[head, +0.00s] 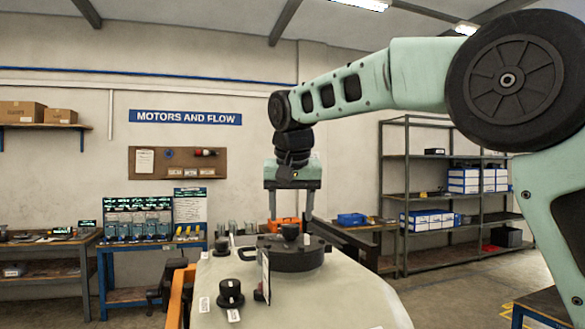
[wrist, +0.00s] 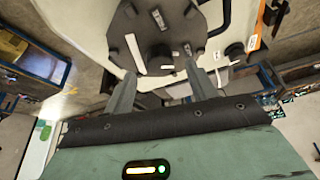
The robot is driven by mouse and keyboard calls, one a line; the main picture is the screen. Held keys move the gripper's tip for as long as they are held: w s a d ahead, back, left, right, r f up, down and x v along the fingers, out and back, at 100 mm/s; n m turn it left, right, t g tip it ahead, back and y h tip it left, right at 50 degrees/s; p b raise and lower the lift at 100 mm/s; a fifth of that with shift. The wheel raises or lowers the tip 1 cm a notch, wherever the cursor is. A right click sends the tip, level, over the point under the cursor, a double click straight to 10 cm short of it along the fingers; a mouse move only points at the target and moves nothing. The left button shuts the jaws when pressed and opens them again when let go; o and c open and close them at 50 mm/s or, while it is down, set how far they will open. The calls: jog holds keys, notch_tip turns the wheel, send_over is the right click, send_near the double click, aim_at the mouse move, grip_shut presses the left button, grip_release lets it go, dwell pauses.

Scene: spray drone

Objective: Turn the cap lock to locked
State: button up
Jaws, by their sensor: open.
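A dark round cap (head: 292,262) sits on top of the pale spray drone body (head: 340,295), with a small dark knob (head: 290,231) standing up at its middle. In the wrist view the cap (wrist: 125,22) looks many-sided, with a light grey bar and small white labels on it. Which label the lock points at is too small to tell. My gripper (head: 290,216) is open and empty above the cap, pointing down, its two fingers apart on either side of the knob's line. In the wrist view my gripper (wrist: 160,68) has its fingertips near the cap's edge; contact cannot be told.
Another black knob (head: 230,290) with labels stands on the body at front left. A thin upright plate (head: 265,275) stands before the cap. An orange frame part (head: 180,295) runs along the left. Shelves (head: 450,200) and a workbench (head: 150,262) stand behind.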

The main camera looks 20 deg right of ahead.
jog(key=v, duration=1.3)
jog(key=shift+r, duration=0.3)
jog(key=shift+s, duration=0.1)
